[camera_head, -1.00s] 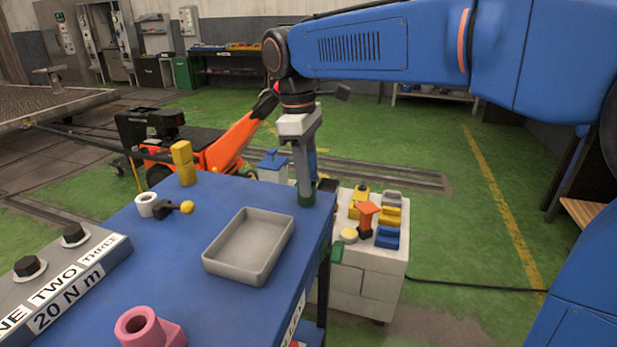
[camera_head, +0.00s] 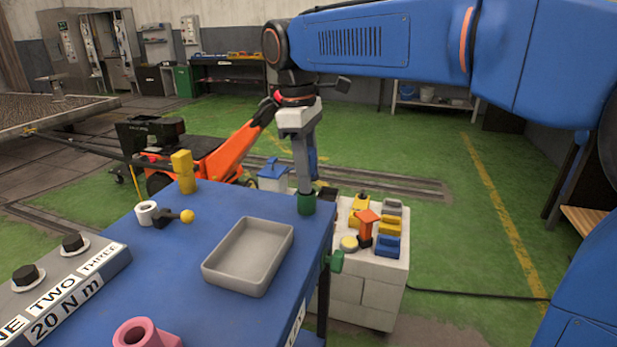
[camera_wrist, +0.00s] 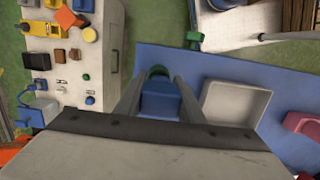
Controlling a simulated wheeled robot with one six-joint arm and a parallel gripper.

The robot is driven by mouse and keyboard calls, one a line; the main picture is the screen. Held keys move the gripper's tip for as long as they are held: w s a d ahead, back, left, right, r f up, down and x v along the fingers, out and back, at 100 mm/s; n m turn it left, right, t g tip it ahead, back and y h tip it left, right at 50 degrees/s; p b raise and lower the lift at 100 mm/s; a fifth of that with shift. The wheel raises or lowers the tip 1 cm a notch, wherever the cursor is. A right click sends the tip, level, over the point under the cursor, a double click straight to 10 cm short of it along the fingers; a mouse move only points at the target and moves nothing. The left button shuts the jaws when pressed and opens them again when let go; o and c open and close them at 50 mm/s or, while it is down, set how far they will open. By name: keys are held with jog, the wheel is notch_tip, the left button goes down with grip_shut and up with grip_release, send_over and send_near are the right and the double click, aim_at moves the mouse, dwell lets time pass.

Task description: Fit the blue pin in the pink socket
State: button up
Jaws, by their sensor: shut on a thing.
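My gripper (camera_head: 305,190) points down at the table's far right corner and is shut on the blue pin (camera_wrist: 160,105). In the wrist view the pin shows between the two fingers. In the head view a finger mostly hides it. A green round piece (camera_head: 306,205) shows at the fingertips, and in the wrist view (camera_wrist: 158,72) beyond the blue; I cannot tell whether it is part of the pin or a holder around it. The pink socket (camera_head: 140,333), with a round upward opening, lies at the near edge of the table, well away from my gripper. It partly shows in the wrist view (camera_wrist: 302,123).
A grey tray (camera_head: 248,282) lies between my gripper and the pink socket. Yellow blocks (camera_head: 183,170), a white ring (camera_head: 146,212) and a yellow-tipped black piece (camera_head: 176,216) stand farther left. A labelled bolt block (camera_head: 60,285) fills the left edge. A white cabinet (camera_head: 365,290) with small objects stands right.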

aim_at(310, 150)
jog(key=shift+r, duration=1.55)
jog(key=shift+r, duration=2.5)
